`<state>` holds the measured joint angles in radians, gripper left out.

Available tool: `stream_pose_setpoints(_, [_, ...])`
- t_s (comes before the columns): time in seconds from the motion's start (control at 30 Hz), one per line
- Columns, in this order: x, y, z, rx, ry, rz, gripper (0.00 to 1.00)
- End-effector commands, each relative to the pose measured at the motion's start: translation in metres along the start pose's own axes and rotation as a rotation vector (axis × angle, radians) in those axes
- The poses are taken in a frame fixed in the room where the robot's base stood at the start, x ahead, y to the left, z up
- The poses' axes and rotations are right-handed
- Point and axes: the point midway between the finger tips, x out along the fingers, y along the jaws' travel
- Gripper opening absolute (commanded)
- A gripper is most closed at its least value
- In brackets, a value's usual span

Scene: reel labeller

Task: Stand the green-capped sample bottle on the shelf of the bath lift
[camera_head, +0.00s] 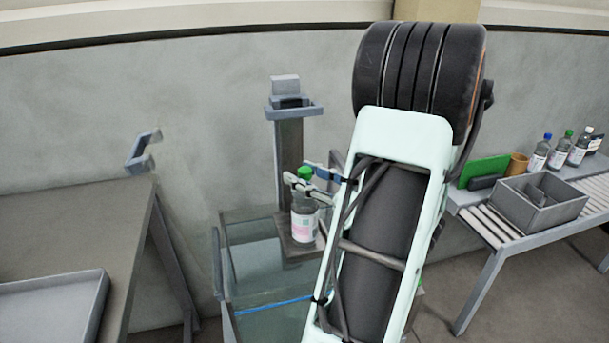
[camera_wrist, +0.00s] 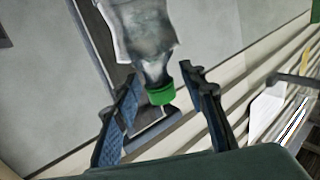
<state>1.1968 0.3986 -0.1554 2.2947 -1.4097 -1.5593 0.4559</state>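The green-capped sample bottle (camera_head: 304,220) stands upright on the shelf (camera_head: 286,240) of the bath lift (camera_head: 289,150), over the bath (camera_head: 265,270). It has a pink and white label. My gripper (camera_head: 312,179) is at the height of the bottle's green cap, one finger on either side. In the wrist view the bottle (camera_wrist: 150,40) hangs into the picture from the top, cap towards me. The bottle's base is partly hard to see against the shelf.
A grey table (camera_head: 80,225) with a tray (camera_head: 50,310) is at the left. At the right a roller bench (camera_head: 490,225) holds a grey box (camera_head: 540,205), a green board (camera_head: 483,171), a brown cup (camera_head: 518,163) and several bottles (camera_head: 560,150). My arm hides part of the bath.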

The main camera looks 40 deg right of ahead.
Motion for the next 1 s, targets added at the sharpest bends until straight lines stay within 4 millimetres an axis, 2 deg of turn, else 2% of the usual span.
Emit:
stream_pose_setpoints(0.27, [0.0,0.0,-0.005,-0.001,0.0,0.0,0.38])
stream_pose_setpoints(0.37, [-0.013,0.001,-0.003,-0.001,0.0,0.004,0.38])
stream_pose_setpoints(0.7, [-0.086,0.001,-0.003,0.001,-0.001,0.005,0.38])
stream_pose_setpoints(0.83, [-0.106,0.001,-0.003,-0.001,-0.001,0.004,0.38])
stream_pose_setpoints(1.0, [-0.118,0.0,-0.003,0.0,0.0,0.001,0.38])
